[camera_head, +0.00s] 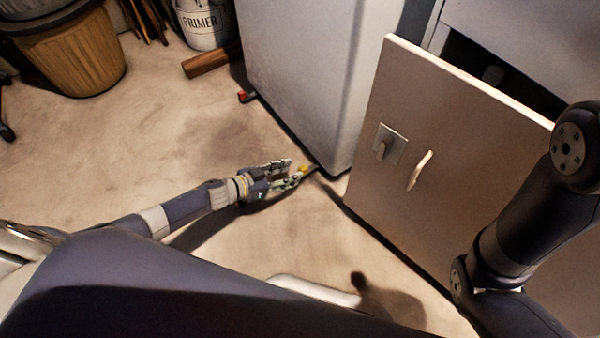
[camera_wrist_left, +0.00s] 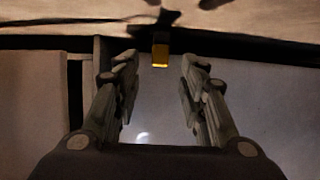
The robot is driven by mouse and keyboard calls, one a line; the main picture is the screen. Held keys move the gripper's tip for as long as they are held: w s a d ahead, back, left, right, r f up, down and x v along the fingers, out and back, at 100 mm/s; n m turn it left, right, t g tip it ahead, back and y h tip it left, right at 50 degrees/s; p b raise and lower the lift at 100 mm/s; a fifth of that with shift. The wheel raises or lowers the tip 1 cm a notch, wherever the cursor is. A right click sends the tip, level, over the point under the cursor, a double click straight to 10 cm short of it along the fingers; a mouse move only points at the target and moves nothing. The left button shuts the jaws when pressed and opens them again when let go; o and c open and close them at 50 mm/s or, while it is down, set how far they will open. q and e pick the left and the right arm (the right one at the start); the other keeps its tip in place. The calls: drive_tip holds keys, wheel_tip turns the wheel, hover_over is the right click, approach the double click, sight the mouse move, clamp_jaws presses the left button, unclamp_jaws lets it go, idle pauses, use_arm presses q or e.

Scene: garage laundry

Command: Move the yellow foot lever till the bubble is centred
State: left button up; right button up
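The yellow foot lever (camera_head: 303,170) sticks out low at the near bottom corner of a white appliance (camera_head: 310,70). In the left wrist view the yellow lever (camera_wrist_left: 160,55) shows as a small block between the fingertips, near their far ends. My left gripper (camera_head: 289,174) is at the lever, low over the floor. Its fingers (camera_wrist_left: 159,64) are apart, with a gap on each side of the lever; I cannot tell if either touches it. No bubble can be made out in either view. My right gripper is out of view.
A red lever (camera_head: 244,97) sits at the appliance's other bottom corner. A beige cabinet panel (camera_head: 440,150) with a handle (camera_head: 420,170) stands close to the right. A primer bucket (camera_head: 205,22), a brown block (camera_head: 208,60) and a wicker basket (camera_head: 85,60) are at the back.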

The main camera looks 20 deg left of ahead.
sight(299, 169)
use_arm(q)
drive_tip(key=shift+b+x, duration=1.05)
drive_tip(key=shift+x, duration=1.35)
clamp_jaws()
